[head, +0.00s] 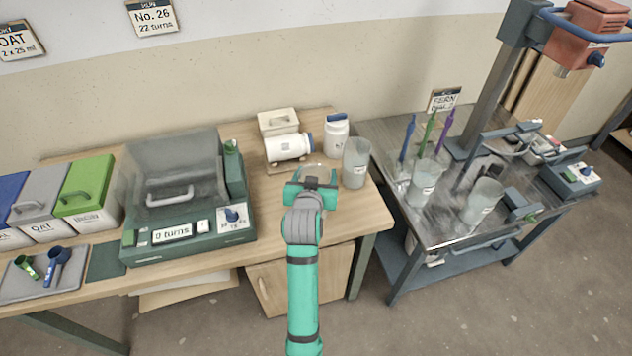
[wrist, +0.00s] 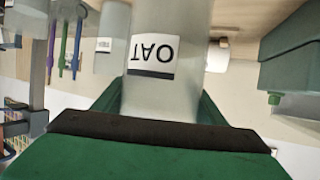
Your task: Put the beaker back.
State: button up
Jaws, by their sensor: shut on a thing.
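My gripper (head: 312,184) is over the right part of the wooden table, shut on a translucent grey beaker. In the wrist view this beaker (wrist: 165,98) stands between the green fingers, with a white label reading OAT upside down. In the head view the held beaker is mostly hidden by my gripper; I cannot tell whether its base touches the table. Another translucent beaker (head: 356,165) stands just right of my gripper near the table's right end. Two more labelled beakers, one at the left (head: 424,182) and one nearer the front (head: 482,203), stand on the metal cart.
A white jar (head: 336,137) stands behind, and another jar (head: 285,147) lies on its side by a cream box (head: 279,121). A green machine (head: 188,225) with a clear cover is left. The cart (head: 440,233) holds coloured sticks (head: 430,128) and a stand (head: 484,90).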

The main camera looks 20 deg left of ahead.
jog(key=shift+w+f, duration=0.1)
jog(key=shift+w, duration=0.05)
jog(key=shift+w+f, duration=0.15)
jog(key=shift+f, duration=1.65)
jog(key=o, duration=2)
jog(key=shift+f, duration=0.1)
